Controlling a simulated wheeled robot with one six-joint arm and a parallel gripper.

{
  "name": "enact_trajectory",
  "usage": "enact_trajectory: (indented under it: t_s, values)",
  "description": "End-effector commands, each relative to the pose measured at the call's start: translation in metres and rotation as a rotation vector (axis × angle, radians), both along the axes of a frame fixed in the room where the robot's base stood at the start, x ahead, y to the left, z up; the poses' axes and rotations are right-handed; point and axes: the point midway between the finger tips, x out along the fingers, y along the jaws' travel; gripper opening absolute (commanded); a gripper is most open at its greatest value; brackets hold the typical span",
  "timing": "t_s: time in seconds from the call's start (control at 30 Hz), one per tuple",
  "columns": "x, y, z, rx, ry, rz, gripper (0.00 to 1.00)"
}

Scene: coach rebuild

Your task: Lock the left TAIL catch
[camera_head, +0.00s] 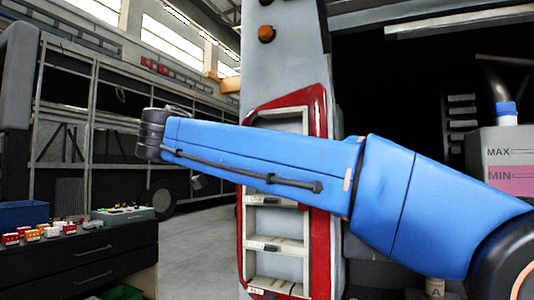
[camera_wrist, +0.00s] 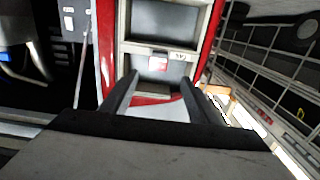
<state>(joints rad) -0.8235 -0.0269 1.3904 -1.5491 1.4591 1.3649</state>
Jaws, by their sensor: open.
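The red-framed lamp housing (camera_head: 320,245) stands on the grey coach corner in the head view, with pale compartments stacked inside it. My blue arm crosses in front and hides its middle. In the wrist view the red frame (camera_wrist: 107,45) runs down both sides of the compartments. A small red and white piece (camera_wrist: 158,64) sits on the crossbar just beyond my fingertips; I cannot tell if it is the TAIL catch or how it is set. My gripper (camera_wrist: 160,79) is open, its two dark fingers pointing at the crossbar, with nothing held between them. Contact is not clear.
A dark workbench (camera_head: 80,262) at the left holds small red, orange and white parts (camera_head: 40,232) and a grey control box (camera_head: 122,214). A tank marked MAX and MIN (camera_head: 505,165) is at the right. Open floor lies between bench and coach.

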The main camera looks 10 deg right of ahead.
Motion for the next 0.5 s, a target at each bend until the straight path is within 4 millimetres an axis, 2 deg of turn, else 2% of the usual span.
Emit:
enact_trajectory:
  t_s: [0.17, 0.5]
  values:
    - [0.013, -0.011, 0.000, 0.000, 0.000, -0.003, 0.55]
    - [0.055, -0.042, -0.001, 0.000, 0.003, -0.004, 0.55]
